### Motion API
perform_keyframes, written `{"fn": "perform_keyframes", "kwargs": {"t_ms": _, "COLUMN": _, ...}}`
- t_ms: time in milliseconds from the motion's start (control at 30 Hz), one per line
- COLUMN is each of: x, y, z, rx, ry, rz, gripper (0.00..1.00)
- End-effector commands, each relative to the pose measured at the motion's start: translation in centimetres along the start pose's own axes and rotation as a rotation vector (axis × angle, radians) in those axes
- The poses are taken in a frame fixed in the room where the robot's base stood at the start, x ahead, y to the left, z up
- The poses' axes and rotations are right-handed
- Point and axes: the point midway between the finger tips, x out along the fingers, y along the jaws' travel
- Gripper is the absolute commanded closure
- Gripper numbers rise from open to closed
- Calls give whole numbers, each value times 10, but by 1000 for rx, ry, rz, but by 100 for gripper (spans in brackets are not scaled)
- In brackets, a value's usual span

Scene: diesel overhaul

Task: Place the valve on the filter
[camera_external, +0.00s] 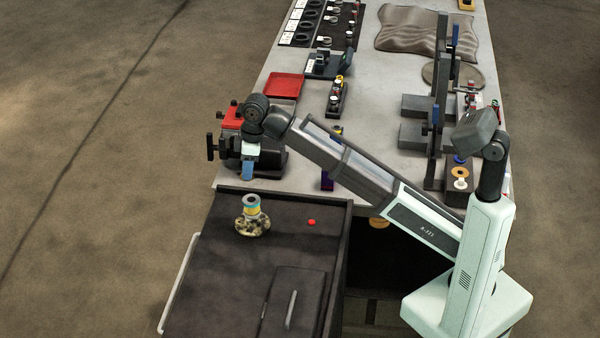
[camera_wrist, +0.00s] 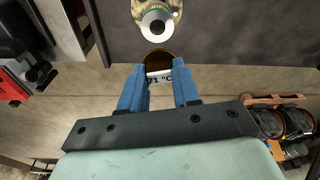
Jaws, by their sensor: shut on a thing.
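My gripper (camera_external: 248,174) points down with its blue fingers above the dark cart top. In the wrist view the fingers (camera_wrist: 159,74) are shut on a small round brass-coloured piece with a white "71 °C" label, which I take as the valve (camera_wrist: 160,56). The fingers hide part of it, and I cannot make it out in the external view.
A dark vise (camera_external: 270,163) stands close behind my gripper on the grey bench. A small red piece (camera_external: 311,222) lies right of the filter on the cart top (camera_external: 215,270). A red tray (camera_external: 284,85) is farther back. The cart top around the filter is mostly clear.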

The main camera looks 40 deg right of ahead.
Motion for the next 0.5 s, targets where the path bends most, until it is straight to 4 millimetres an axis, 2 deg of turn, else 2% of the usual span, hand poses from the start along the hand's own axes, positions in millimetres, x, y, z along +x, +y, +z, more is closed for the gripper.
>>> {"fn": "perform_keyframes", "kwargs": {"t_ms": 200, "x": 1, "y": -1, "z": 8, "rx": 164, "ry": 0, "rz": 25, "gripper": 100}}
{"fn": "perform_keyframes", "kwargs": {"t_ms": 333, "x": 3, "y": -1, "z": 9, "rx": 204, "ry": 0, "rz": 31, "gripper": 100}}
{"fn": "perform_keyframes", "kwargs": {"t_ms": 500, "x": 21, "y": -1, "z": 13, "rx": 215, "ry": -2, "rz": 33, "gripper": 100}}
